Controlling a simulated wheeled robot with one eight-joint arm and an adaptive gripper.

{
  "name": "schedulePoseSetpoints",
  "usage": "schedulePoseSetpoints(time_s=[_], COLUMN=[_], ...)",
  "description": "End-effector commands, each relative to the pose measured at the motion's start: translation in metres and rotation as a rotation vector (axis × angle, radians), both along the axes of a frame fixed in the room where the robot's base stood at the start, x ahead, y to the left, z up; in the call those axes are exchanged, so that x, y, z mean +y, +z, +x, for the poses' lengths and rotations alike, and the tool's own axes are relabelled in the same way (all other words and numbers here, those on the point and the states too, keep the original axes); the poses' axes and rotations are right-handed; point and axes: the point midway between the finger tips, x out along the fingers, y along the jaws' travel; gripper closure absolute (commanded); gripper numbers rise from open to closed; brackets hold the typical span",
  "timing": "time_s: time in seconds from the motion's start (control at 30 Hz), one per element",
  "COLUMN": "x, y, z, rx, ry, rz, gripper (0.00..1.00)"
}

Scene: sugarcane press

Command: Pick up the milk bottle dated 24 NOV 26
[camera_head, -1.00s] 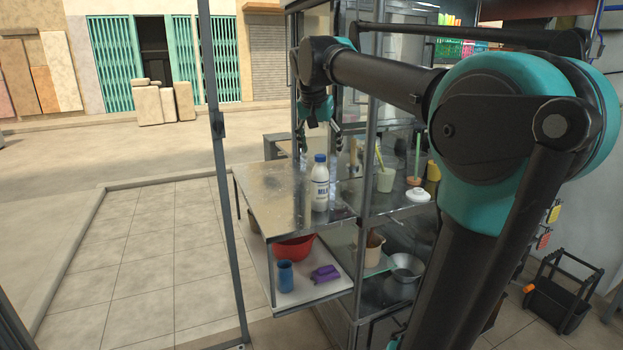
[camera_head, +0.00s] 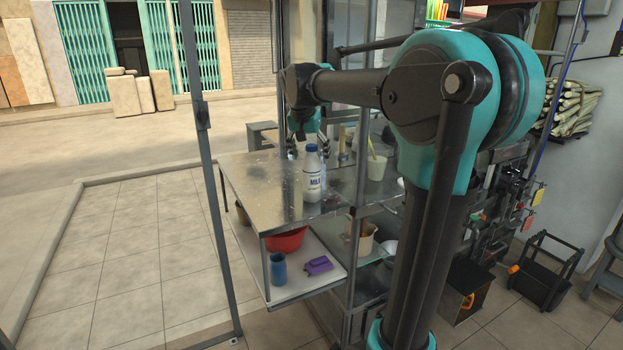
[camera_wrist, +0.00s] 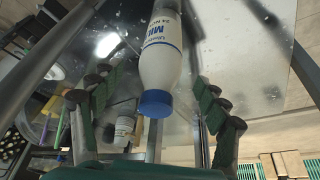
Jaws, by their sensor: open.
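A white milk bottle (camera_head: 313,182) with a blue cap stands upright on the metal tabletop (camera_head: 262,188) in the head view. In the wrist view the bottle (camera_wrist: 161,55) appears upside down, with its cap towards my gripper. My gripper (camera_head: 308,151) is open near the cap's height in the head view. In the wrist view, my gripper (camera_wrist: 150,88) has one finger on each side of the bottle, apart from it, with nothing held.
A white cup (camera_head: 376,168) with a green stick stands to the right of the bottle. A lower shelf holds a red basin (camera_head: 287,239), a blue cup (camera_head: 278,269) and a purple item (camera_head: 319,265). The tabletop's left part is clear.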

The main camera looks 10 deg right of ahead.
Motion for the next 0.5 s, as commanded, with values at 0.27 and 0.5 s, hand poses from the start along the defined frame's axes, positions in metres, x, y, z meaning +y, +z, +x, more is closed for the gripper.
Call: schedulePoseSetpoints(time_s=[0.27, 0.5], x=[-0.003, -0.007], y=[-0.022, -0.05], z=[0.007, 0.016], rx=[0.0, 0.0], ry=[-0.001, 0.0], rz=[0.0, 0.001], gripper=[0.25, 0.25])
